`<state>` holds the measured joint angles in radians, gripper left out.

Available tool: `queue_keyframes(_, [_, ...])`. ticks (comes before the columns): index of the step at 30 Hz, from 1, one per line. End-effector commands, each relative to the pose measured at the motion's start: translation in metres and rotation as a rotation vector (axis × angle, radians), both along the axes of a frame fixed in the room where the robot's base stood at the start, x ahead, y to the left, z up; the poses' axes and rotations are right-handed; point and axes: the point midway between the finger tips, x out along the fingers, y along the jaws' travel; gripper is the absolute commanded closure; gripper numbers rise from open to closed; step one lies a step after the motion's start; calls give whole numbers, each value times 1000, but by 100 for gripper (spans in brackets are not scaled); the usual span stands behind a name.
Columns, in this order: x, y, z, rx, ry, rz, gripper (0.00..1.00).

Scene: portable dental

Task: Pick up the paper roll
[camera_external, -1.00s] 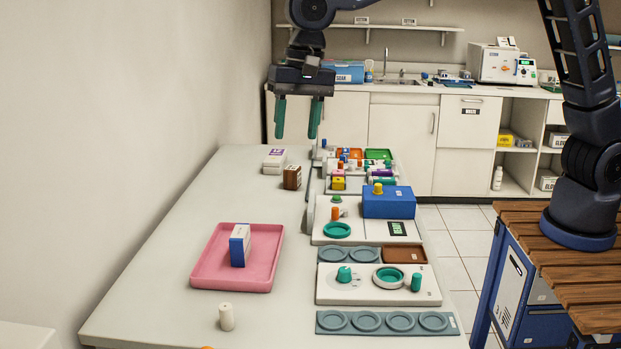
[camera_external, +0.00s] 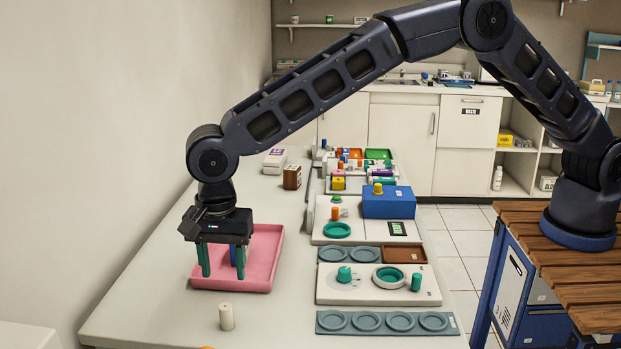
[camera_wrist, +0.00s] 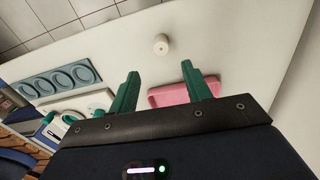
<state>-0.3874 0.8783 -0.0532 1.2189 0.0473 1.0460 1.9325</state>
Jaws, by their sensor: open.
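The paper roll (camera_external: 226,317) is a small white upright cylinder on the table near its front left, just in front of the pink tray. It also shows in the wrist view (camera_wrist: 161,44), above the gap between my fingertips, with a small dark spot on its top. My gripper (camera_external: 222,272) points down with green fingers apart, over the tray area and behind the roll. In the wrist view my gripper (camera_wrist: 160,70) is open, with nothing between its fingers, and does not touch the roll.
A grey strip with round recesses (camera_external: 384,330) and a white panel with teal parts (camera_external: 335,293) stand to the right. The table around the roll is clear.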

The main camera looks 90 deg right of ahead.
Motion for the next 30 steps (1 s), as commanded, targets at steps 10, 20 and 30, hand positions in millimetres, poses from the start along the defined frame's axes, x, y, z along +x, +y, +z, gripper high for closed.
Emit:
queue_keyframes(10, [0,0,-42,0,1,1,51])
queue_keyframes(20, [1,2,-66,0,1,0,51])
queue_keyframes(30, [3,6,-105,1,0,1,51])
